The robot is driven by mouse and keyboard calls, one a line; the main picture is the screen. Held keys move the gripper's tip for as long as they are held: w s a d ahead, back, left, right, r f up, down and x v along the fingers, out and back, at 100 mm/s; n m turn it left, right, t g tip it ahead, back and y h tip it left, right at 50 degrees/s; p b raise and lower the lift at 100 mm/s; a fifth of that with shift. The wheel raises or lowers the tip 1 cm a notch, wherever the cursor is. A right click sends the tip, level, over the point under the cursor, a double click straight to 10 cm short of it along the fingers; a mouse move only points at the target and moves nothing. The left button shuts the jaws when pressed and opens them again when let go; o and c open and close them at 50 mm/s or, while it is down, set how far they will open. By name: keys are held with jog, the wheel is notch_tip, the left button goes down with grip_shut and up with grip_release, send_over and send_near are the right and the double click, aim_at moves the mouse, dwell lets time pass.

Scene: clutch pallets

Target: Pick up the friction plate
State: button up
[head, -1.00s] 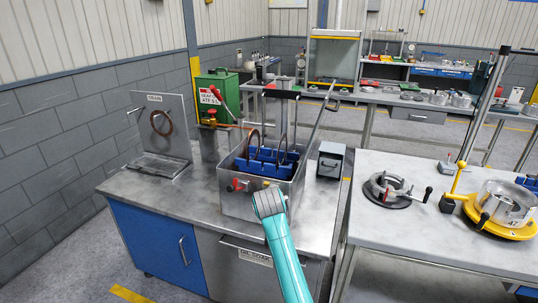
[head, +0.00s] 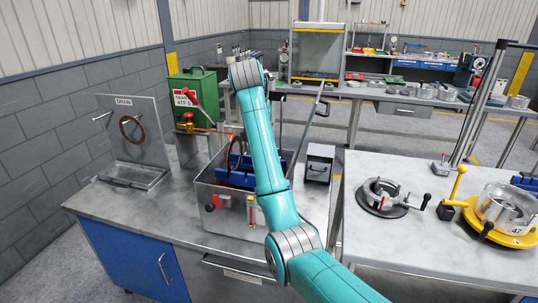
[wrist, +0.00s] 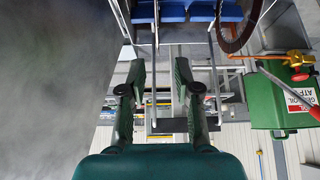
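One brown friction plate (head: 131,128), a thin ring, hangs upright on the drain stand (head: 143,107) at the left. Another brown ring (head: 235,150) stands in the blue rack (head: 232,178) inside the steel tank (head: 229,213), partly hidden by my arm. In the wrist view a dark brown ring (wrist: 226,42) shows at the upper right, beside the blue rack (wrist: 203,11). My gripper (wrist: 160,70) is open, with nothing between its fingers; the ring lies apart from it, to its upper right. The head view does not show the fingers.
A green ATF can (head: 192,92) with a red-handled valve stands behind the tank. A small grey box (head: 319,163) is right of the tank. The right bench holds a round clamp fixture (head: 384,194) and a yellow-based fixture (head: 503,212).

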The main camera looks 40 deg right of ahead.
jog(key=x, duration=0.4)
jog(key=shift+w+d+f, duration=0.1)
jog(key=shift+w+d, duration=0.1)
jog(key=shift+d, duration=0.35)
jog(key=shift+a+x, duration=0.15)
jog(key=shift+x, duration=1.3)
jog(key=shift+a+x, duration=0.1)
jog(key=shift+x, duration=1.4)
jog(key=shift+s+f, duration=0.2)
grip_shut()
